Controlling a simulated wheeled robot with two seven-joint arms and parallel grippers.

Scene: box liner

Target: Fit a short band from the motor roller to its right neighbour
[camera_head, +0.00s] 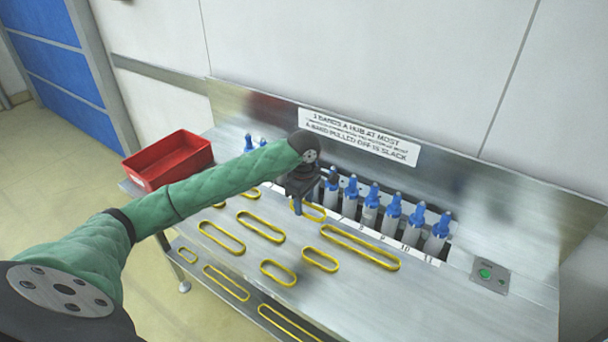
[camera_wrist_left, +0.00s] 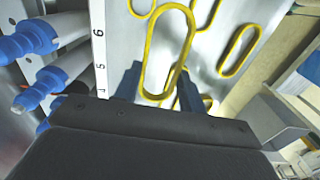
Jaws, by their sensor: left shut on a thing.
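My left gripper (camera_head: 298,206) points down at the steel bench, just in front of the roller row. It is shut on a short yellow band (camera_head: 325,213). In the left wrist view the band (camera_wrist_left: 149,48) runs between the fingers (camera_wrist_left: 157,88) as a long loop. The rollers (camera_head: 370,208) are white with blue tops and stand in a slot along the back of the bench. Some are hidden behind my left arm. In the left wrist view a few rollers (camera_wrist_left: 62,31) lie to the left of the band. I cannot tell which is the motor roller.
Several other yellow bands lie on the bench, including a long one (camera_head: 361,247), and more lie on a lower shelf. A red bin (camera_head: 168,160) is at the left end. A sign (camera_head: 358,136) is on the back panel. A green button (camera_head: 485,273) is at the right.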

